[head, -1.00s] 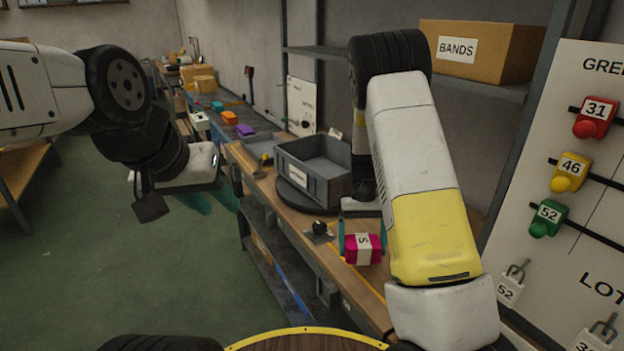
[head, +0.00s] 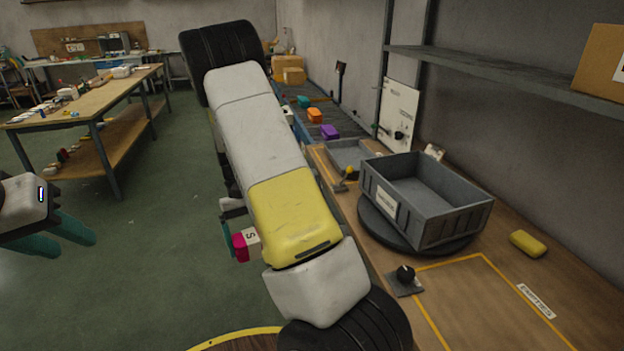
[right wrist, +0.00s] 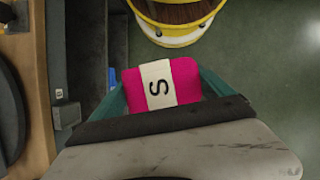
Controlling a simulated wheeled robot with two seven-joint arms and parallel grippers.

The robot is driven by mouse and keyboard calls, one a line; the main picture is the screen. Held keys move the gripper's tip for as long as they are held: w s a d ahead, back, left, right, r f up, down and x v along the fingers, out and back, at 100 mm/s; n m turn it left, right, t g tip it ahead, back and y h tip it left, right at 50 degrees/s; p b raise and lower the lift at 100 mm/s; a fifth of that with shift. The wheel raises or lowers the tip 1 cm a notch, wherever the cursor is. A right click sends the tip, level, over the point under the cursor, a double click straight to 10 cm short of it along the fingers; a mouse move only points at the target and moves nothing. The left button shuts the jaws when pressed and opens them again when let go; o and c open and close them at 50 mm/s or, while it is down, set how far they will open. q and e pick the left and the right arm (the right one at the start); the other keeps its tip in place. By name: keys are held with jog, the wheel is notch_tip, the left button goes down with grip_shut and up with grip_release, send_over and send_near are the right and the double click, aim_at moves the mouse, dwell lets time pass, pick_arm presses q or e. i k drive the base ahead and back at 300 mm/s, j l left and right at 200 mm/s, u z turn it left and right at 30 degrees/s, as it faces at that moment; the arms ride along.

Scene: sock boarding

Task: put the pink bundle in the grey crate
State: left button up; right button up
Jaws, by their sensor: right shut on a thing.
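The pink bundle (head: 240,247) with a white band marked S is between the teal fingers of my right gripper (head: 238,240), which is shut on it. The right wrist view shows the bundle (right wrist: 187,79) gripped from both sides by the right gripper (right wrist: 160,88). It hangs over the green floor, left of the bench, partly hidden by my right arm in the head view. The grey crate (head: 455,224) sits on a dark turntable to the right and looks empty. My left gripper (head: 72,243) is at the left edge, its teal fingers apart, with nothing between them.
The dark turntable (head: 400,234) stands on the wooden bench (head: 580,285). A black knob (head: 405,273) and a yellow block (head: 528,244) are near it. A shelf (head: 500,78) overhangs behind. Coloured bundles lie on a conveyor beyond. A work table (head: 95,98) stands at the left.

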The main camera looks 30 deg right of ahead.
aim_at(416, 205)
jog(key=i+u, duration=0.55)
jog(key=u, duration=0.2)
jog(key=i+j+z, duration=0.15)
jog(key=z, duration=0.3)
jog(key=i+z, duration=0.1)
jog(key=z, duration=0.3)
jog(key=j+z, duration=0.1)
jog(key=z, duration=0.3)
jog(key=i+j+z, duration=0.1)
jog(key=z, duration=0.35)
jog(key=j+z, duration=0.1)
jog(key=z, duration=0.3)
